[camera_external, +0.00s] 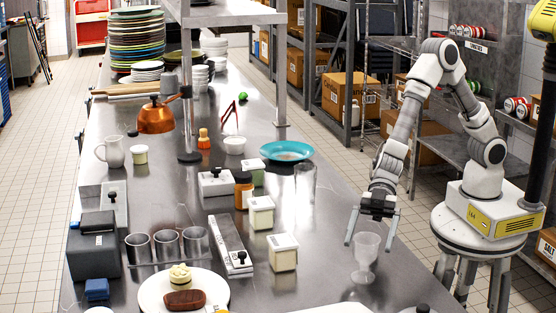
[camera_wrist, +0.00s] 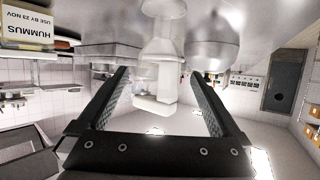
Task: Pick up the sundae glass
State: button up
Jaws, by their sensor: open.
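The sundae glass (camera_external: 367,248), clear with a stem and foot, stands upright near the right edge of the steel counter (camera_external: 328,273) in the external view. My gripper (camera_external: 369,243) is open and points down, its fingers on either side of the glass's upper part. In the wrist view, which looks upside down, a pale footed shape that looks like the glass (camera_wrist: 160,48) shows between the open fingers of my gripper (camera_wrist: 156,73). I cannot tell whether either finger touches it.
Lidded tubs (camera_external: 283,252) stand left of the glass, and a clear tumbler (camera_external: 305,186) and turquoise plate (camera_external: 287,151) stand farther back. A hummus tub (camera_wrist: 28,24) shows in the wrist view. Counter around the glass is mostly clear.

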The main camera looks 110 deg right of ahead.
aim_at(363, 257)
jog(key=shift+b+x, duration=0.4)
jog(key=shift+x, duration=2.6)
jog(key=shift+w+d, duration=0.1)
grip_shut()
jog(key=shift+r, duration=0.15)
